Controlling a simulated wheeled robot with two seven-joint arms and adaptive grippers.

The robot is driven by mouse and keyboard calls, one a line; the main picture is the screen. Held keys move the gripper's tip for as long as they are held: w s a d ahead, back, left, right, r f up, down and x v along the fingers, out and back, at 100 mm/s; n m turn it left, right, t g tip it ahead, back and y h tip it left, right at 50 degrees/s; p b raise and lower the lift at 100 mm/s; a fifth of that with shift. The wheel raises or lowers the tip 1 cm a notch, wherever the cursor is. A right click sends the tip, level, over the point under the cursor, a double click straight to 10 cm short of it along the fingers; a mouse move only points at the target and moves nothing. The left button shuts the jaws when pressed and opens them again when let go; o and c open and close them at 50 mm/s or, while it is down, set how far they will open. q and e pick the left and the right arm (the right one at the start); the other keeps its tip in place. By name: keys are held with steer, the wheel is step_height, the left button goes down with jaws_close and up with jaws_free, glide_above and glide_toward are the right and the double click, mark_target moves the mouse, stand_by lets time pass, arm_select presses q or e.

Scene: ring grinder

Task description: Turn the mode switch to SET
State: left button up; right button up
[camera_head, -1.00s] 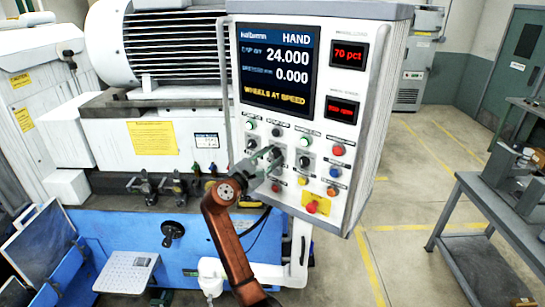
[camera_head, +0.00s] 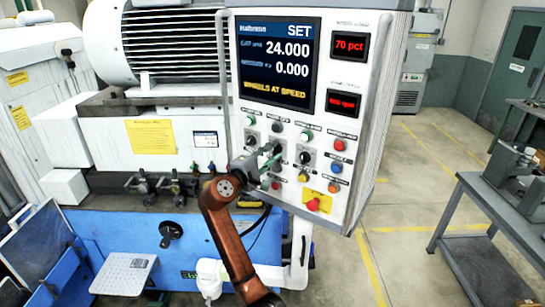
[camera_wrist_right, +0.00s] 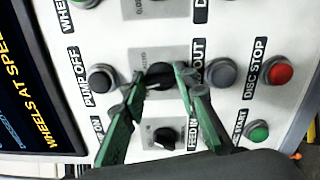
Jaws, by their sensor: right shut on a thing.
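The mode switch (camera_wrist_right: 160,76) is a black rotary knob on a grey plate in the front panel. In the wrist view it sits between the two green fingertips of my right gripper (camera_wrist_right: 160,82), which is shut on it. In the head view my right gripper (camera_head: 272,155) reaches up to the panel from below left and hides part of the knob. The panel's screen (camera_head: 278,62) shows SET at its top right, with 24.000 and 0.000 below and WHEELS AT SPEED in yellow. My left gripper is in neither view.
Another black knob (camera_wrist_right: 165,138) lies close to the gripped one. A dark button (camera_wrist_right: 103,78), a grey button (camera_wrist_right: 222,72) and a red DISC STOP button (camera_wrist_right: 278,70) surround it. A red emergency button (camera_head: 312,204) is lower on the panel. A grey bench (camera_head: 475,200) stands right.

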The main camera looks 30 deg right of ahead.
steer(key=shift+f+m+b, duration=0.2)
steer(key=shift+m+b, duration=0.35)
steer(key=shift+m, duration=0.55)
steer(key=o, duration=1.2)
steer(key=shift+r, duration=0.1)
steer(key=shift+c, duration=0.2)
steer(key=v, duration=1.2)
steer(key=shift+s, duration=0.1)
